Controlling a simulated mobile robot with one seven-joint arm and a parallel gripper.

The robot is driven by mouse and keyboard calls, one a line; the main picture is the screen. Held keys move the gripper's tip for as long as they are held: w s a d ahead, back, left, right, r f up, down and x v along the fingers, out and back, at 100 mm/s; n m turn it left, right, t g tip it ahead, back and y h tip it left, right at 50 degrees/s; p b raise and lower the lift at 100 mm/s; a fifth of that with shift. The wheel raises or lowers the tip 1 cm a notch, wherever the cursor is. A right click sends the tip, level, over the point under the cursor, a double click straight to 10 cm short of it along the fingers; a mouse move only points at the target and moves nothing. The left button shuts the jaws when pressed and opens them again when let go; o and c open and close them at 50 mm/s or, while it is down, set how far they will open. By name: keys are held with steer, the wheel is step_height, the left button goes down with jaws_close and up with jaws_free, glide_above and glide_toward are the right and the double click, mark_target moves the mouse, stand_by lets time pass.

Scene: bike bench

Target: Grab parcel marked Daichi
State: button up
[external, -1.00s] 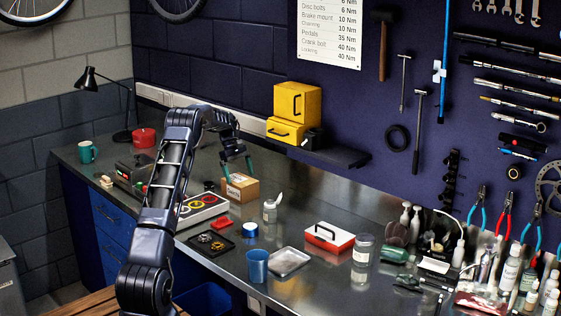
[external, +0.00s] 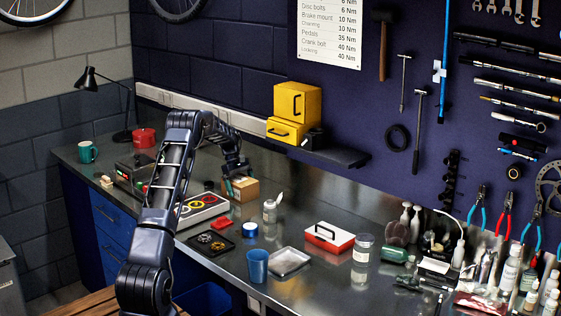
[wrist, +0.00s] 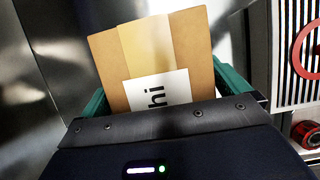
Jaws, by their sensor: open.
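The parcel (external: 243,187) is a small brown cardboard box on the metal bench. In the wrist view the parcel (wrist: 150,52) has a paler tape strip and a white label (wrist: 158,92) on which only "hi" shows; the rest of the label is hidden by my gripper's body. My gripper (external: 238,180) is open and low over the parcel. In the wrist view its green fingers (wrist: 165,88) stand on the left and right sides of the box. I cannot tell whether they touch it.
A shelf with yellow boxes (external: 297,101) is on the wall behind.

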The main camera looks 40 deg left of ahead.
steer(key=shift+f, duration=0.25)
stand_by(0.3)
steer(key=c, duration=1.2)
steer(key=shift+r, duration=0.1)
